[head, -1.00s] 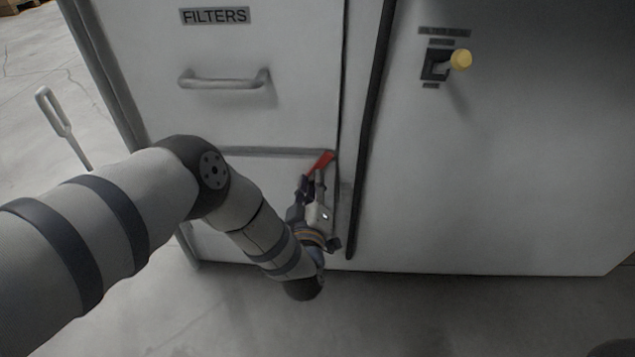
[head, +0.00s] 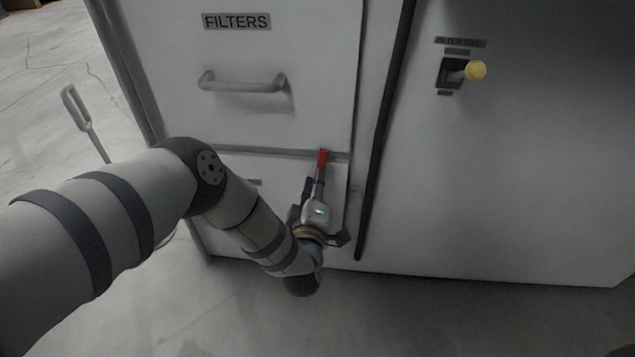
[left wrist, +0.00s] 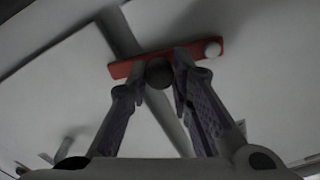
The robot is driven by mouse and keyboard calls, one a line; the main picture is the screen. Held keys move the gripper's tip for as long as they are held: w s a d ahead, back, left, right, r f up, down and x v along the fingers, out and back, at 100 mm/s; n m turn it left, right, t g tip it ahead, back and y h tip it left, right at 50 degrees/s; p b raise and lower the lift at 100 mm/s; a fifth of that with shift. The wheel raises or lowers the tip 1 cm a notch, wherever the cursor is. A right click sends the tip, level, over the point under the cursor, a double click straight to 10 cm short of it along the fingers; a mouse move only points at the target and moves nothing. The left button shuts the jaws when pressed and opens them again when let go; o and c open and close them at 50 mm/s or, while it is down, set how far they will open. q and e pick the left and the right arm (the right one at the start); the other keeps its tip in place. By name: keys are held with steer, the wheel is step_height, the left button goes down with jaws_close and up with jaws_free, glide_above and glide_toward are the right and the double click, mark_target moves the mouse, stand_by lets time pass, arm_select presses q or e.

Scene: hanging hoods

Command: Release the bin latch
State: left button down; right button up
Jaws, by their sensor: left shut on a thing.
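The bin latch is a red lever (head: 323,159) at the top right of the lower front panel, near the seam under the filters drawer. It stands close to upright in the head view. My left gripper (head: 319,180) reaches it from below and is shut on it. In the left wrist view the red lever (left wrist: 140,66) lies across the fingertips (left wrist: 160,62), with a dark round part between them and a pale round end at its right. The exact finger contact is hard to see in the dim light. My right gripper is not in view.
Above is a drawer labelled FILTERS (head: 237,21) with a bar handle (head: 242,83). A dark vertical strip (head: 383,140) runs right of the latch. A grey upright handle (head: 77,108) stands at left. Floor in front is clear.

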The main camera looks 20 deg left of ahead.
arm_select(q)
steer(key=c, duration=1.7)
jaws_free()
steer(key=v, duration=1.2)
